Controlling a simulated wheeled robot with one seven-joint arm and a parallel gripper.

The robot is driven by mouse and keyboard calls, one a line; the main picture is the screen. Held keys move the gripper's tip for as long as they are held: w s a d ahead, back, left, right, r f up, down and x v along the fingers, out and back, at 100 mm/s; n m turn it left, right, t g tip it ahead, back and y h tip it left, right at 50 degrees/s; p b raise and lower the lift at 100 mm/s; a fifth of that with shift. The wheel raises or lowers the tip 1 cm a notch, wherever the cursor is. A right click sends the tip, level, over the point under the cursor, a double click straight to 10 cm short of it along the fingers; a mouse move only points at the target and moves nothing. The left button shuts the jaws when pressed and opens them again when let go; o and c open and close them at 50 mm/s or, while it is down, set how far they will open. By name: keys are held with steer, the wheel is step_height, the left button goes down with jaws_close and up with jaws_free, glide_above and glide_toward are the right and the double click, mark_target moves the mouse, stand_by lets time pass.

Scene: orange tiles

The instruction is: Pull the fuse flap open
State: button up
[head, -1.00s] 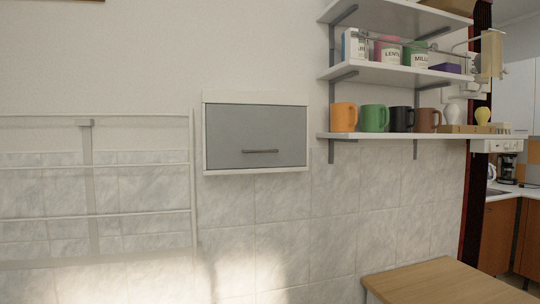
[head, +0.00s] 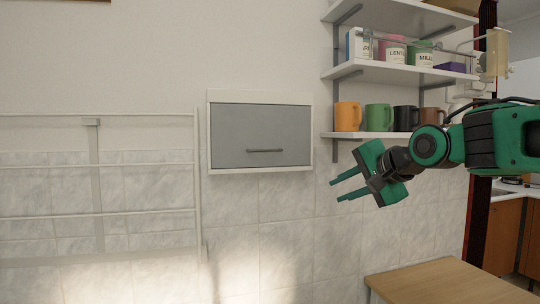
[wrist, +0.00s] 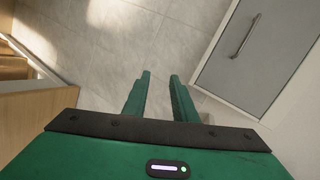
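The fuse flap (head: 240,125) is a grey panel in a white wall box, and it is closed. Its dark bar handle (head: 265,151) runs level along the lower part. My green gripper (head: 341,187) is to the right of the box and a little lower than the handle, its fingers pointing left. The fingers are apart with nothing between them. In the wrist view my gripper (wrist: 160,82) also shows open and empty, with the flap (wrist: 275,40) and its handle (wrist: 244,36) at the upper right, apart from the fingers.
Shelves (head: 400,72) with mugs and canisters hang at the right, close above my arm. A wooden table (head: 440,283) stands at the lower right. A white rack (head: 98,165) is on the wall at the left. The tiled wall below the box is clear.

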mark_target(271, 151)
steer(key=a+r+y, duration=0.5)
steer(key=a+r, duration=0.5)
steer(key=a, duration=0.1)
steer(key=shift+m+t, duration=0.3)
steer(key=shift+t, duration=0.1)
steer(key=x, duration=1.1)
steer(key=shift+w+d+r, duration=0.1)
steer(key=shift+w+d, duration=0.05)
steer(key=shift+w, duration=0.15)
jaws_close()
